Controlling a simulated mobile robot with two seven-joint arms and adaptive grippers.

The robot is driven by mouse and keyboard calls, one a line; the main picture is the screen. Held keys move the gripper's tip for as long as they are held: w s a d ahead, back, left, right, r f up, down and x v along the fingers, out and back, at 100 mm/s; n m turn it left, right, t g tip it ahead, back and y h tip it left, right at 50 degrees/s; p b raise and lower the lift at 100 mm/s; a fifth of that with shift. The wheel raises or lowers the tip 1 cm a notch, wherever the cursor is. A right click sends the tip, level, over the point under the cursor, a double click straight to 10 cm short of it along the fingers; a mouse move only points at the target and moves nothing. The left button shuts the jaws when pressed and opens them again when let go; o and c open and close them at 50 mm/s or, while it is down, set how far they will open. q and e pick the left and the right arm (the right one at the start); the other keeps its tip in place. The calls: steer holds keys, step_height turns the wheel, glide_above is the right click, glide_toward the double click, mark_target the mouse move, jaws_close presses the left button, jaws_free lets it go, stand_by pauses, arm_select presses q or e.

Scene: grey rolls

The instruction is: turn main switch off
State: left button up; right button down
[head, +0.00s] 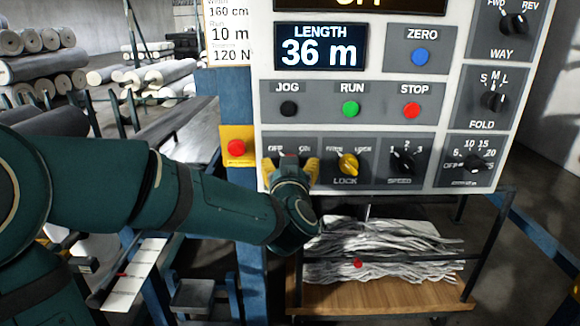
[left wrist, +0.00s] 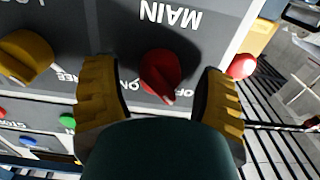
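The red main switch knob (left wrist: 160,72) sits under the upside-down word MAIN in the left wrist view, with OFF on its right and ON on its left. Its pale pointer tip aims down and slightly right, between the two labels. In the head view only a little red of it shows between my fingers. My left gripper (head: 290,168) is at the lower left of the control panel (head: 380,120). Its yellow fingertips (left wrist: 161,100) are open on either side of the knob, with visible gaps. The dark wrist body hides what lies below. My right gripper is not in view.
A red push button (head: 236,147) on a yellow box is just left of the gripper. The yellow LOCK knob (head: 348,164) is close on the right, followed by the SPEED knob (head: 403,161). A cart with grey strips (head: 390,250) stands below the panel.

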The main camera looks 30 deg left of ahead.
arm_select(q)
steer(key=v, duration=0.7)
steer(key=shift+s, duration=0.3)
steer(key=shift+d, duration=0.15)
steer(key=w+d+f+m+g+h, duration=0.25)
steer(key=d+f+h, duration=0.25)
steer(key=f, duration=0.7)
steer(key=w+d+f+m+g+h, duration=0.1)
steer(key=w+d+f+m+h, duration=0.25)
steer(key=f, duration=0.95)
steer(key=s+d+f+g+h, duration=0.2)
steer(key=s+d+f+g, duration=0.2)
steer(key=s+f, duration=0.4)
steer(key=s+d+f+n+g+h, duration=0.1)
steer(key=s+d+f+g+h, duration=0.2)
steer(key=f, duration=1.1)
steer(key=s+d+g, duration=0.2)
steer(key=s+g, duration=0.1)
steer(key=s, duration=0.2)
steer(key=shift+d+f, duration=0.25)
steer(key=shift+s, duration=0.15)
